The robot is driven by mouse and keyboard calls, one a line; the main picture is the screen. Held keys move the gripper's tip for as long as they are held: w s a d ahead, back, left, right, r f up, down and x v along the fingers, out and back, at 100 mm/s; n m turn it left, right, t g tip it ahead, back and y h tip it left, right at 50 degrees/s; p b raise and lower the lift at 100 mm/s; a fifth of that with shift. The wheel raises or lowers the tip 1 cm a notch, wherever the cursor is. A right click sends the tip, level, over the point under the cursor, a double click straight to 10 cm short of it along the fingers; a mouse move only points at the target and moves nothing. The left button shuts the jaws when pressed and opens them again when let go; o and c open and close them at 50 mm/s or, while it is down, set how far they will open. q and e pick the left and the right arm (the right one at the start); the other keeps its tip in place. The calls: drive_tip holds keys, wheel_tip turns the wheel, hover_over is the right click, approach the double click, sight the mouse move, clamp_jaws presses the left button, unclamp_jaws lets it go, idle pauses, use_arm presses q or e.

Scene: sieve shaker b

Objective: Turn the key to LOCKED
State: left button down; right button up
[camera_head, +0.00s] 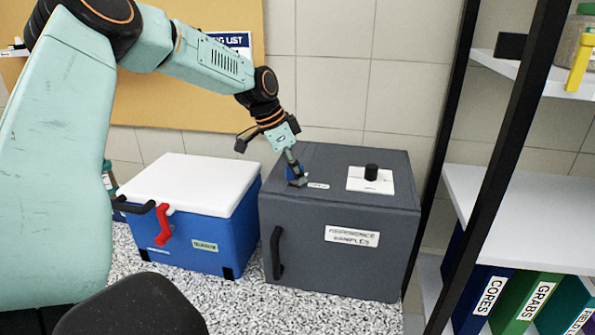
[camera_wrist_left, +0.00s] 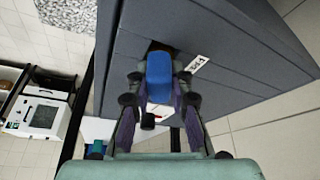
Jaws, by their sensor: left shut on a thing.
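The key's blue head (camera_wrist_left: 158,72) is between the fingers of my left gripper (camera_wrist_left: 158,92) in the left wrist view. My left gripper (camera_head: 296,180) is shut on it, from above, at the top of the grey box (camera_head: 335,170). A little of the blue key (camera_head: 290,171) shows behind the fingers in the head view. A small white label (camera_wrist_left: 197,64) lies on the box beside the key; its text is too small to read surely. The fingers hide the key's lower part, and I cannot tell its exact angle. My right gripper is not in view.
A black knob (camera_head: 371,172) on a white plate (camera_head: 384,183) stands right of my left gripper on the same box. A blue cooler (camera_head: 215,235) with a white lid (camera_head: 185,184) is to the left. A dark rack post (camera_head: 497,170) and shelves (camera_head: 540,195) bound the right side.

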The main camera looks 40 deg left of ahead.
use_arm(q)
drive_tip(key=m, duration=0.2)
drive_tip(key=m+g+h, duration=0.1)
drive_tip(key=m, duration=0.2)
drive_tip(key=shift+g, duration=0.3)
drive_tip(key=c, duration=1.1)
unclamp_jaws()
drive_tip(key=shift+s+a, duration=0.1)
drive_tip(key=shift+a, duration=0.05)
drive_tip(key=shift+r, duration=0.3)
drive_tip(key=v, duration=1.1)
drive_tip(key=shift+s+a+r, duration=0.1)
drive_tip(key=shift+a, duration=0.2)
